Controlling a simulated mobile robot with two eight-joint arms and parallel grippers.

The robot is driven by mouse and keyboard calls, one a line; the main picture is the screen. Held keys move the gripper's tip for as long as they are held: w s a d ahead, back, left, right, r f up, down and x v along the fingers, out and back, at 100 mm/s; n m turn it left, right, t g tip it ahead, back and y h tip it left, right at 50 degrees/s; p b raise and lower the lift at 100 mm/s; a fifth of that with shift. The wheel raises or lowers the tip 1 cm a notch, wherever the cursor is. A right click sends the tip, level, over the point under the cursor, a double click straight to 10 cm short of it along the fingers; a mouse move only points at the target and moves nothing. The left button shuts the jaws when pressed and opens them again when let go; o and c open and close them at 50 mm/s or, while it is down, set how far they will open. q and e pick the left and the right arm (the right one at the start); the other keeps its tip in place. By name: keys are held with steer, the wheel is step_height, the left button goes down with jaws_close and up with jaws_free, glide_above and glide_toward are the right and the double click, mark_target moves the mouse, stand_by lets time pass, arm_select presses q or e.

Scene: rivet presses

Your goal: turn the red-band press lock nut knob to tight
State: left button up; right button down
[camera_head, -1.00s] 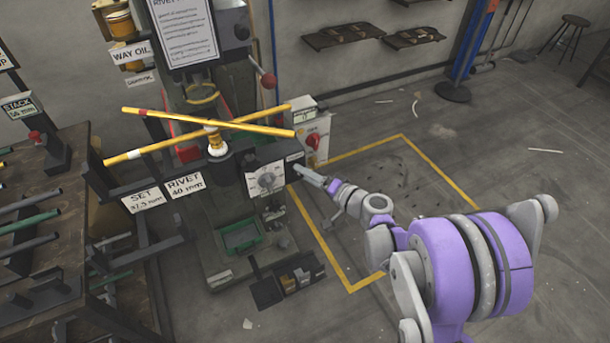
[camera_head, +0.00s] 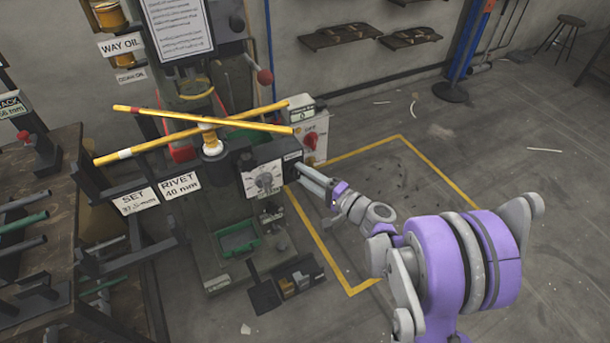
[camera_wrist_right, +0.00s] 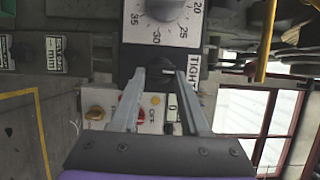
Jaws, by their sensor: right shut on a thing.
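The press (camera_head: 185,225) stands left of centre in the head view, with crossed yellow handle bars on top; one bar has a red band (camera_head: 134,111). A white dial (camera_head: 264,180) is on its front block. My right gripper (camera_head: 302,172) reaches the block's right end from the right. In the right wrist view its two fingers (camera_wrist_right: 166,78) are shut on the small dark lock nut knob (camera_wrist_right: 166,66), beside the word TIGHT (camera_wrist_right: 194,73). The fingers and the block mostly hide the knob, so its turn angle is unclear. My left gripper is not in view.
A control box with a red switch (camera_head: 311,140) stands just behind my right gripper. A lever with a red ball (camera_head: 265,77) rises above. A rack of bars (camera_head: 40,230) is at the left.

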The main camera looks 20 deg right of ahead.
steer(key=shift+c, duration=2)
jaws_free()
steer(key=v, duration=1.1)
steer(key=shift+p, duration=0.3)
steer(key=shift+w, duration=0.1)
